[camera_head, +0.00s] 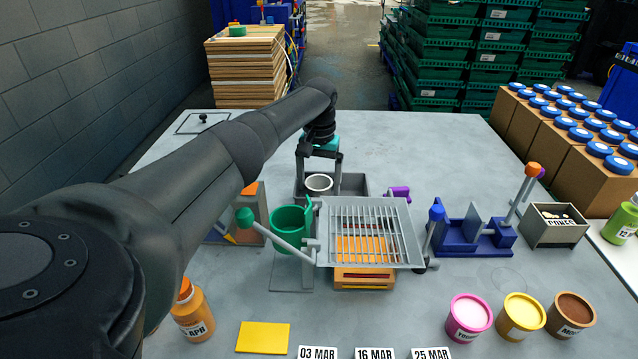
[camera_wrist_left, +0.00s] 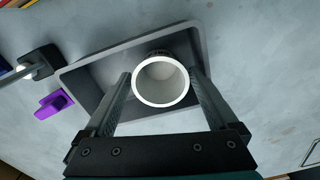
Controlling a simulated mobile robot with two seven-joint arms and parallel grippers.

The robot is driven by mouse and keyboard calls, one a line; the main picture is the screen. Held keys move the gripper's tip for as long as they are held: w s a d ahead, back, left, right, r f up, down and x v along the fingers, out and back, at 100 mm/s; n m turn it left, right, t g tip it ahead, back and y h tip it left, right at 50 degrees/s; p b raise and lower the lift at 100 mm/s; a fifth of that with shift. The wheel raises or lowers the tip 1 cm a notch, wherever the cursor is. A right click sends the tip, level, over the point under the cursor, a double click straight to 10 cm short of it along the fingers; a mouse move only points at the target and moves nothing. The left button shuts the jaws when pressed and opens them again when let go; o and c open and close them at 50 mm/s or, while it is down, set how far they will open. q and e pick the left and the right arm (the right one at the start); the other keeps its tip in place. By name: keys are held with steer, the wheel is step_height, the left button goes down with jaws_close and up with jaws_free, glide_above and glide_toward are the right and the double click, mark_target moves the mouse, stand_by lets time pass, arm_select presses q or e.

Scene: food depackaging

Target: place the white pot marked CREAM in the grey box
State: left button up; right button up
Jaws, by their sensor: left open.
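A white round pot (camera_head: 319,183) with an open top shows at the grey box (camera_head: 358,181), towards the back of the table. In the left wrist view the pot (camera_wrist_left: 161,81) is upright within the outline of the grey box (camera_wrist_left: 92,70). I cannot tell if its base rests on the box floor. No CREAM marking is visible from these angles. My left gripper (camera_head: 319,177) is open and points down, with one finger on each side of the pot. In the left wrist view a gap shows by the left finger; contact at the right is unclear. My right gripper is out of view.
A grey slatted rack (camera_head: 368,232) and a green cup (camera_head: 289,224) stand in front of the box. A purple object (camera_head: 397,192) lies just right of it. A blue fixture (camera_head: 470,235) stands farther right. The table behind the box is mostly clear.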

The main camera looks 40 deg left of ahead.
mark_target(319, 182)
arm_select(q)
step_height(319, 182, up, 12)
steer(key=p, duration=0.2)
